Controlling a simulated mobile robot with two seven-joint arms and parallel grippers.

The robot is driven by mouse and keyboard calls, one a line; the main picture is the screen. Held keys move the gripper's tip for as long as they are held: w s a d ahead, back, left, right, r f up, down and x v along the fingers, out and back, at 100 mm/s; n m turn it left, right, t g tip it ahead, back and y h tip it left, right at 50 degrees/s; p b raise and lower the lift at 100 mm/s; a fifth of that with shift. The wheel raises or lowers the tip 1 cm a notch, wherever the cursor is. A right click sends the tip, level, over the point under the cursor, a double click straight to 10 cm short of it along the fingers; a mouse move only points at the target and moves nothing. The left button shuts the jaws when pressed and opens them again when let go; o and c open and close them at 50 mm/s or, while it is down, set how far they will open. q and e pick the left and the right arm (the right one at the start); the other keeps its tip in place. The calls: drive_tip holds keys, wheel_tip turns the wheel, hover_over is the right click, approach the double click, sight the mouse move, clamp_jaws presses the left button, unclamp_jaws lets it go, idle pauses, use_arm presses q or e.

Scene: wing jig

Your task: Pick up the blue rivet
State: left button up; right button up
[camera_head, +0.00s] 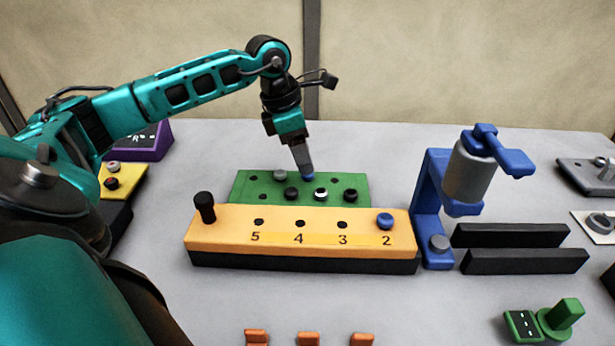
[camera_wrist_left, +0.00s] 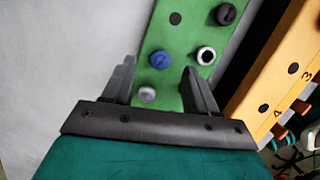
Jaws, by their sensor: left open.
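A blue rivet (camera_head: 309,177) stands in the green rivet board (camera_head: 352,182), partly covered by the left gripper's finger in the head view. In the left wrist view the blue rivet (camera_wrist_left: 160,58) lies between the lines of the two fingers, around their tips. My left gripper (camera_head: 306,171) points down over the board, and its fingers (camera_wrist_left: 160,72) are apart with nothing held. Whether the fingers reach down around the rivet's head I cannot tell. Another blue rivet (camera_head: 385,220) sits in the orange jig block (camera_head: 215,234) above the number 2. My right gripper is not in view.
Close to the blue rivet in the board are a grey rivet (camera_head: 280,175), a black-and-white rivet (camera_head: 321,194) and a black rivet (camera_head: 291,194). A black post (camera_head: 204,206) rises from the jig block's left end. A blue stand (camera_head: 431,200) is at right.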

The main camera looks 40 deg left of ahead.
use_arm(q)
drive_tip(key=x, duration=0.4)
drive_tip(key=shift+s, duration=0.15)
drive_tip(key=shift+r, duration=0.1)
clamp_jaws()
idle(0.4)
wheel_tip(320, 180, up, 20)
drive_tip(key=p, duration=0.2)
drive_tip(key=shift+p, duration=0.3)
